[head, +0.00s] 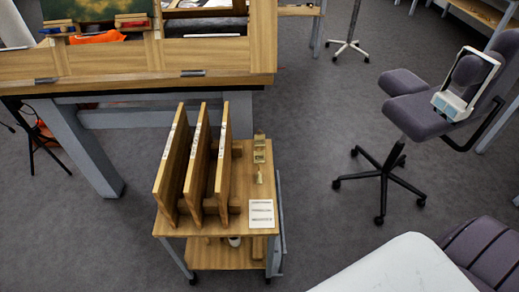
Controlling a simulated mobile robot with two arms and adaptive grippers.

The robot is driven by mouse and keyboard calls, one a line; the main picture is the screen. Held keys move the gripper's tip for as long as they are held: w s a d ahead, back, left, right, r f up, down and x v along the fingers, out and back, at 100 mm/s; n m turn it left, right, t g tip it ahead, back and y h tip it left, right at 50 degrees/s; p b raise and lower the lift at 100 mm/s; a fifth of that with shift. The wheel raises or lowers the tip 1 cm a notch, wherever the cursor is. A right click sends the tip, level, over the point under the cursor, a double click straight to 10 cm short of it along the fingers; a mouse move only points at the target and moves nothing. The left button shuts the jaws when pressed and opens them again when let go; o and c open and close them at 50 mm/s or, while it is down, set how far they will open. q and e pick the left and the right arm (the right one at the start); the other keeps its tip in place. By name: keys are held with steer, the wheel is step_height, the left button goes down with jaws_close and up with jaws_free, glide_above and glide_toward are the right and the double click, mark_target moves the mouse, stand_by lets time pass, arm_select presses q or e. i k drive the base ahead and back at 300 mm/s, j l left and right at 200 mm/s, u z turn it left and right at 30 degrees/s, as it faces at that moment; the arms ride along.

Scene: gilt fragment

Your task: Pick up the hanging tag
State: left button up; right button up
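No tag can be seen hanging from anything in the head view. A white card with lines of print (261,213) lies flat on the right front of a small wooden trolley (252,238); I cannot tell whether it is the tag. Small pale wooden pieces (259,150) sit behind it near the trolley's back right edge, too small to make out. Neither my left nor my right gripper is in view.
Several upright wooden panels (196,160) stand in a rack on the trolley. A large wooden workbench (130,70) stands behind it. A grey swivel chair (415,115) holding a white-framed device (465,88) is at right. The grey floor (315,160) between trolley and chair is clear.

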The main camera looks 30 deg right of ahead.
mark_target(258, 155)
steer(key=i+j+z, duration=0.1)
steer(key=j+z, duration=0.35)
steer(key=j, duration=0.25)
steer(key=j+z, duration=0.4)
steer(key=j, duration=0.3)
